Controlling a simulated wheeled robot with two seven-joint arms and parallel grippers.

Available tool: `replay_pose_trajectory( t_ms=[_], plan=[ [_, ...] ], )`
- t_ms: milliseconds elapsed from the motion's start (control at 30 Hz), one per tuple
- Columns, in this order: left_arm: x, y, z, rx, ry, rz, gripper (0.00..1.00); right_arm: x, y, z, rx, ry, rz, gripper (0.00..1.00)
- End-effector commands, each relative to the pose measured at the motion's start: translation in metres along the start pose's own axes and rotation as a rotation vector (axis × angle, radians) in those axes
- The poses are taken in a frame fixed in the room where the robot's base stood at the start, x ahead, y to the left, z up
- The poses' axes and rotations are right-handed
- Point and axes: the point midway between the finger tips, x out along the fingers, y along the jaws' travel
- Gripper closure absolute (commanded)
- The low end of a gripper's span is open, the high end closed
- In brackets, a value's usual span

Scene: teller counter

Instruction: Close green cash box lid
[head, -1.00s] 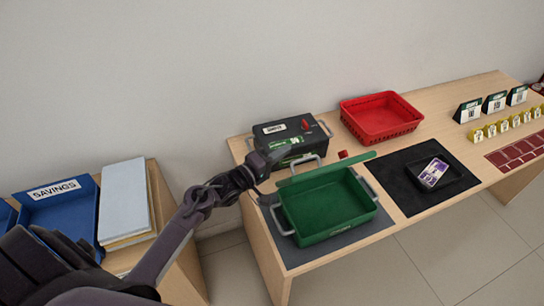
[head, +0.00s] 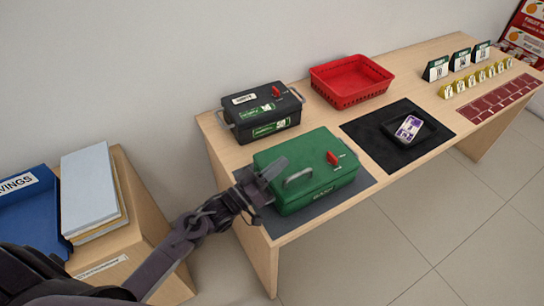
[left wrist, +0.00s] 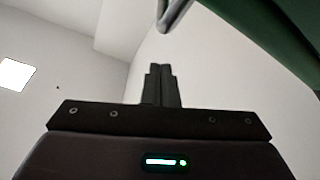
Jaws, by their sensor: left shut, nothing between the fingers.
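The green cash box (head: 306,182) stands on a dark grey mat (head: 368,180) on the wooden counter. Its lid is down over the box, with a metal handle and a red latch on top. My left gripper (head: 268,180) is at the box's left side, close to the lid's left edge; I cannot tell if it touches. In the left wrist view, the gripper's fingers (left wrist: 161,85) are together and empty. Green box surface (left wrist: 285,35) and a metal handle (left wrist: 172,14) show above them. My right gripper is not in view.
A black cash box (head: 262,112) stands behind the green one, and a red basket (head: 350,82) beside it. A black tray (head: 424,134) with a purple-and-white bundle lies to the right. Blue trays (head: 30,212) and stacked folders (head: 90,190) are at left.

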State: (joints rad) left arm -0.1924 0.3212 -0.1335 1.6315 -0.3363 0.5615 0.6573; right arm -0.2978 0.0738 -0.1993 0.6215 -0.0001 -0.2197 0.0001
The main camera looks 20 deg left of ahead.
Motion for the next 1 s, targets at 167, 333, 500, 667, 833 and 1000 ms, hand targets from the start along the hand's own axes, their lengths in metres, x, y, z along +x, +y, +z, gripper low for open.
replay_pose_trajectory(
  t_ms=[167, 333, 500, 667, 833, 1000],
  plan=[
    [-0.006, 0.003, 0.021, -0.010, 0.001, -0.003, 1.00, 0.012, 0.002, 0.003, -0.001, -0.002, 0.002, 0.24],
    [-0.010, 0.004, 0.031, -0.009, 0.001, -0.003, 1.00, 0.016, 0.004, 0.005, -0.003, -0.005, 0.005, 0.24],
    [-0.012, 0.004, 0.036, -0.010, 0.001, -0.004, 1.00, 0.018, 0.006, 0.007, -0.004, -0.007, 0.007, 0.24],
    [-0.013, 0.004, 0.038, -0.010, 0.000, -0.004, 1.00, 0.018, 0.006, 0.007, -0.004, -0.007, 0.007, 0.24],
    [-0.013, 0.004, 0.039, -0.011, -0.001, -0.004, 1.00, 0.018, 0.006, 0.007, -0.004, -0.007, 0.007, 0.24],
    [-0.013, 0.004, 0.040, -0.012, -0.002, -0.004, 1.00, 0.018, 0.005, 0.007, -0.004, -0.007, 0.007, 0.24]
  ],
)
